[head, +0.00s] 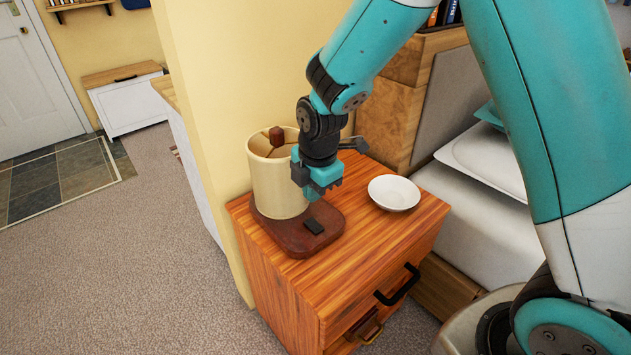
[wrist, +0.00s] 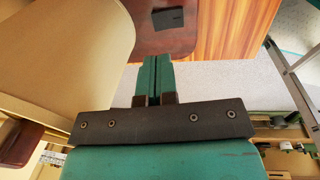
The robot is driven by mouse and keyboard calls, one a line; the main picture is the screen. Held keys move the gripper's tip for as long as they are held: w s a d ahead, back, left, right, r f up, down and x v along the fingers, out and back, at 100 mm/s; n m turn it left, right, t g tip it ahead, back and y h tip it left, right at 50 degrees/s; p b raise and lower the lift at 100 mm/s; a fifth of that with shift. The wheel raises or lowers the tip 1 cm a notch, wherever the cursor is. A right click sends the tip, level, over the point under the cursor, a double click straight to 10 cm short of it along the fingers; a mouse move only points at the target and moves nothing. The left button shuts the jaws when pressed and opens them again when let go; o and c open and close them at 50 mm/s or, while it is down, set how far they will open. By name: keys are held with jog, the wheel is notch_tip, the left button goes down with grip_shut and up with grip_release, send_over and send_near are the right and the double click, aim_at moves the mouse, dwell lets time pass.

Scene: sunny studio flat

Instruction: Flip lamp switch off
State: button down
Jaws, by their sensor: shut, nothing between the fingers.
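The lamp has a cream cylindrical shade (head: 277,180) and a dark red-brown base (head: 300,238) on the wooden nightstand. A small black switch (head: 313,226) sits on the front right part of the base. In the wrist view the switch (wrist: 168,18) shows at the top, just beyond my fingertips, with the shade (wrist: 75,50) filling the left. My gripper (head: 315,190) is shut and empty. It is above the base, beside the shade's right side and up from the switch, apart from it. In the wrist view my gripper's fingers (wrist: 153,62) are together. I cannot tell the switch's position.
A white bowl (head: 394,193) stands on the nightstand (head: 375,238) right of the lamp. A yellow wall (head: 205,100) is close behind and left of the lamp. A bed (head: 490,165) is to the right. The nightstand top in front of the bowl is clear.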

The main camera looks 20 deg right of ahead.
aim_at(310, 222)
jog(key=f, duration=0.2)
jog(key=f+b, duration=0.1)
jog(key=f, duration=0.2)
jog(key=w+f, duration=0.1)
jog(key=f, duration=0.2)
jog(key=shift+a, duration=0.15)
